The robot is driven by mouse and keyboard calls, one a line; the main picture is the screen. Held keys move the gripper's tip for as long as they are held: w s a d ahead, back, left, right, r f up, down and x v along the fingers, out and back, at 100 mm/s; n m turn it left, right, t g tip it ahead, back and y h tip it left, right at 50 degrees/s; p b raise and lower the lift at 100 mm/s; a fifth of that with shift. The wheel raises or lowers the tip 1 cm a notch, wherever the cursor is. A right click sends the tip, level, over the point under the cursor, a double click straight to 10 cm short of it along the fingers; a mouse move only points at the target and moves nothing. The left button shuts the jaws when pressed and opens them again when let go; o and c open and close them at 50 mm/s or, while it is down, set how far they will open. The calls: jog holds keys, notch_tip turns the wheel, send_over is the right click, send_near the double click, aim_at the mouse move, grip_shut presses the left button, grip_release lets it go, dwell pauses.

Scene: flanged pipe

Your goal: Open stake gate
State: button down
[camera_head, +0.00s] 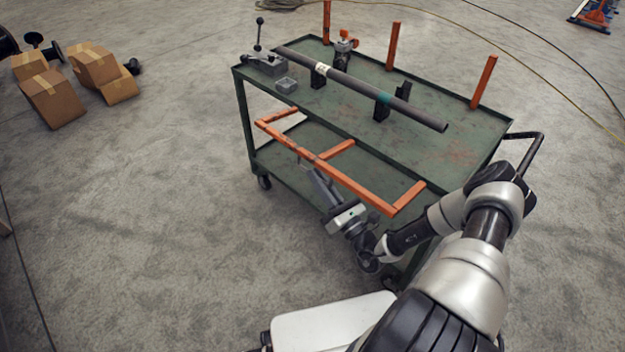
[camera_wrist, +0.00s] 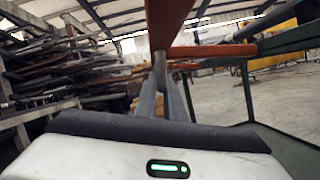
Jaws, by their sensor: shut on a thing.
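The stake gate (camera_head: 362,192) is an orange frame along the near long side of the green cart (camera_head: 436,128). It has one long rail and three short stakes that run back toward the cart. It stands below the cart's top edge, out from the side; its exact tilt is hard to judge. My gripper (camera_head: 313,174) reaches up from below and is shut on the gate near the middle stake. In the wrist view, my gripper's fingers (camera_wrist: 163,75) meet at the orange gate (camera_wrist: 210,51), whose bars cross just above; the exact contact is partly hidden.
A dark pipe (camera_head: 360,86) lies on supports on the cart top, beside a small vise (camera_head: 265,60). Several orange stakes (camera_head: 393,46) stand upright along the far edge. Cardboard boxes (camera_head: 52,98) sit at left.

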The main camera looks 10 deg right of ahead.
aim_at(319, 168)
notch_tip(319, 168, up, 4)
jog(key=m+h+p, duration=0.1)
jog(key=m+p, duration=0.1)
jog(key=p, duration=0.1)
jog(key=shift+f+m, duration=0.2)
jog(key=shift+m, duration=0.2)
jog(key=shift+r+p, duration=0.55)
jog(key=shift+r, duration=0.05)
jog(key=shift+w, duration=0.1)
jog(key=c, duration=1.8)
grip_release()
jog(key=shift+c, duration=0.2)
jog(key=v, duration=1.7)
jog(key=shift+s, duration=0.25)
jog(key=shift+f, duration=0.15)
